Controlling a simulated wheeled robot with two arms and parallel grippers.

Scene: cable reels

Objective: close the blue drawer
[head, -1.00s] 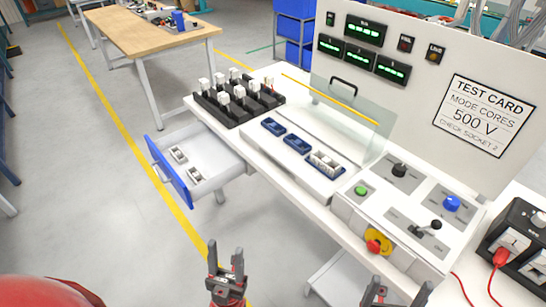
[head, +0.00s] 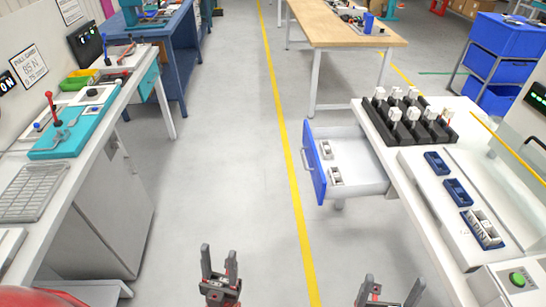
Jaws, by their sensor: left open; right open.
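The blue drawer (head: 314,163) stands pulled out from the left side of the white bench (head: 408,178). Its blue front has a pale handle (head: 306,163) on the outer face. Its white tray holds two small white and grey parts (head: 330,162). My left gripper (head: 219,262) is open and empty over the floor, lower in the picture and to the left of the drawer. My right gripper (head: 391,289) is open and empty at the bottom, below the drawer in the picture. Neither gripper touches the drawer.
The bench carries a black rack (head: 410,122) of white plugs and several blue sockets (head: 457,191). Another bench with a teal panel (head: 75,130) stands at left. A wooden table (head: 340,27) is at the back. Clear floor with a yellow line (head: 292,190) lies between the benches.

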